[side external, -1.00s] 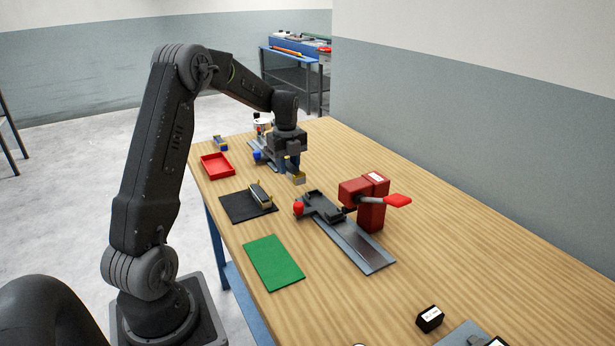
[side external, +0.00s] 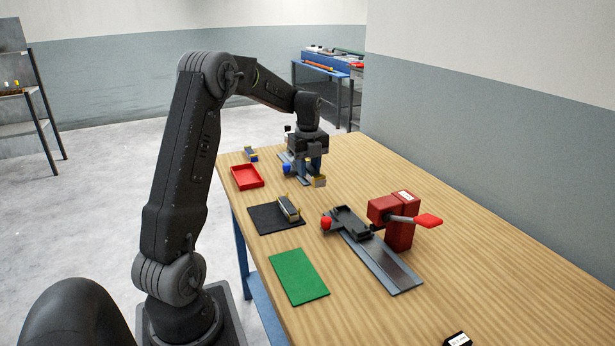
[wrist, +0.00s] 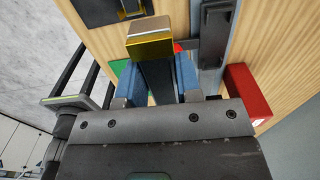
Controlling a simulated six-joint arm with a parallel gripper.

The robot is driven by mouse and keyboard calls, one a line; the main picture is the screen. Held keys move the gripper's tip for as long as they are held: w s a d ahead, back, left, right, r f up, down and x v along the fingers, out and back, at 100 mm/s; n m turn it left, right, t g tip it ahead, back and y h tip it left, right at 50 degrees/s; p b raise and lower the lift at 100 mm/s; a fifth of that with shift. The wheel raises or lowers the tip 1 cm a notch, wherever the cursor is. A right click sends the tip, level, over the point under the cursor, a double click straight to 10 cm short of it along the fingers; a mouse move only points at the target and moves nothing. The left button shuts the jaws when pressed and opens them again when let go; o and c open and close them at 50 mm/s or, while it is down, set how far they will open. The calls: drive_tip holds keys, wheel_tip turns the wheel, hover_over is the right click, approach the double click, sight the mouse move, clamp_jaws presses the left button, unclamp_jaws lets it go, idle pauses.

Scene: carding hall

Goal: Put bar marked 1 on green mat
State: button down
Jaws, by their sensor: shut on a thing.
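My gripper (side external: 318,172) is shut on a bar (side external: 319,181) with a yellow-gold end, held above the table towards the far side. In the wrist view the bar (wrist: 150,42) sticks out beyond the blue fingers of my gripper (wrist: 158,82); no number is readable on it. The green mat (side external: 298,276) lies bare near the table's left edge, well in front of my gripper. A similar grey bar with yellow ends (side external: 288,207) lies on the black mat (side external: 265,219); its marking is not readable either.
A red clamp-like fixture (side external: 400,222) with a red-tipped lever and a metal rail (side external: 392,270) stands right of the green mat. A red tray (side external: 247,177) lies at the far left edge, near a small bar-like piece (side external: 250,154). The right side of the table is mostly clear.

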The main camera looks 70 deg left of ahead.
drive_tip(key=s+d+f, duration=0.2)
drive_tip(key=s+d, duration=0.3)
drive_tip(key=s, duration=0.5)
drive_tip(key=s+d+f, duration=0.1)
drive_tip(key=s+d, duration=0.4)
drive_tip(key=s, duration=0.5)
hover_over(295, 269)
wheel_tip(295, 269, down, 7)
drive_tip(key=shift+f, duration=2.25)
drive_tip(key=shift+f, duration=0.1)
drive_tip(key=c, duration=0.8)
unclamp_jaws()
